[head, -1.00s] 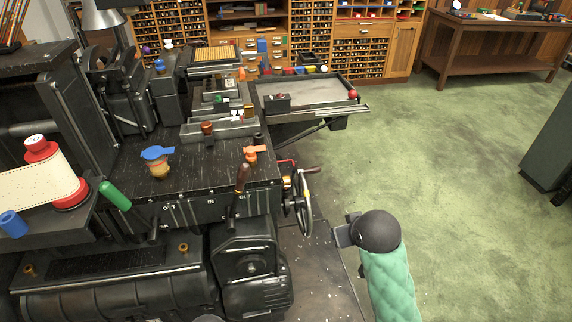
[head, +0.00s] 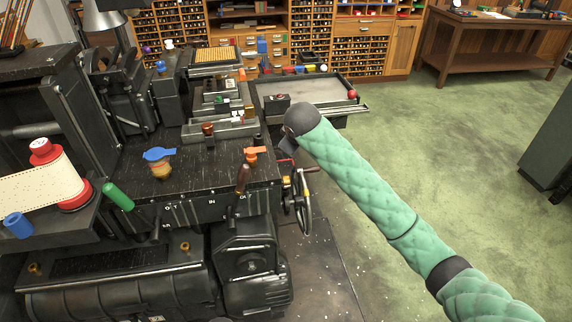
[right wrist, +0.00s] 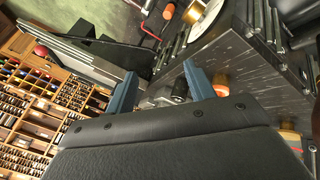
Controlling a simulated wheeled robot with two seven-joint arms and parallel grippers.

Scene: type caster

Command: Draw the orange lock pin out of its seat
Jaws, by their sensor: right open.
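The orange lock pin (head: 252,154) shows in the head view near the right end of the dark machine deck, its flat orange handle above a short body. Its seat is not clearly visible. My right gripper (head: 288,146) is just right of the pin in the head view, apart from it. In the right wrist view its two blue-grey fingers (right wrist: 159,69) are spread, with nothing clearly held between them. An orange-brown piece (right wrist: 220,84) sits beside the right-hand finger there; I cannot tell whether it is the pin. My left gripper is not in view.
A wooden-handled lever (head: 242,180) stands in front of the pin. A handwheel (head: 303,200) and red handle (head: 286,162) are at the deck's right end. A blue-topped part (head: 158,155) stands to the left. A grey tray (head: 310,92) lies behind; open floor is right.

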